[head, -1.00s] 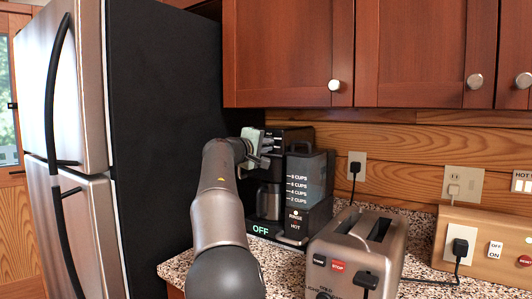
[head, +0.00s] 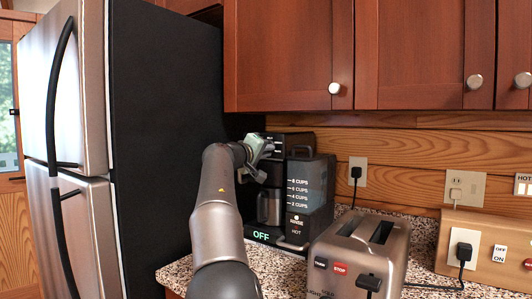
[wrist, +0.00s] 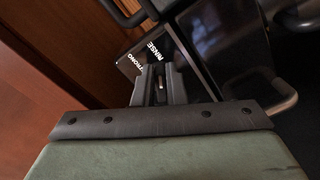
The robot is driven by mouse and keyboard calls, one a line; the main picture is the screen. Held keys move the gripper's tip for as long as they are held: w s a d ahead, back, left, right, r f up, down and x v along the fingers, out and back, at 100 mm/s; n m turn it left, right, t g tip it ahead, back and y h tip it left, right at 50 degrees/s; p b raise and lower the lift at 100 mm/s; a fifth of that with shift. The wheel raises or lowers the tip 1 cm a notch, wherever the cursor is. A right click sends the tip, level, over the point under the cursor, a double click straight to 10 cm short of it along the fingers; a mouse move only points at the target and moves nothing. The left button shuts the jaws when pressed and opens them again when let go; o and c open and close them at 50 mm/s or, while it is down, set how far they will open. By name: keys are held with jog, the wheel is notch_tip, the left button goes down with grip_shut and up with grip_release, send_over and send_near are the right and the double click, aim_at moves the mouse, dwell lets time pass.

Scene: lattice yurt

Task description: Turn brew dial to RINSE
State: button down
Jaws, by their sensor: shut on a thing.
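The coffee maker (head: 318,185) stands on the counter beside the fridge, with a cup-marked tank, a metal carafe (head: 269,205) and a lit OFF display (head: 262,236). My gripper (head: 268,150) is at its upper front, left of the tank. In the wrist view my gripper (wrist: 158,84) has its two dark fingers close together at the labelled panel (wrist: 128,66), shut on the brew dial. The fingers hide most of the dial; a small light mark shows between them. I cannot tell exactly where the dial points.
A metal toaster (head: 358,250) stands close in front, to the right of the coffee maker. The dark fridge side (head: 165,140) is near my arm on the left. Wooden cupboards (head: 290,55) hang above. A wooden switch box (head: 485,245) is at the right.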

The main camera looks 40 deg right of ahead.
jog(key=c, duration=1.5)
grip_release()
jog(key=b+v, duration=0.5)
jog(key=v, duration=1.2)
jog(key=shift+a, duration=0.2)
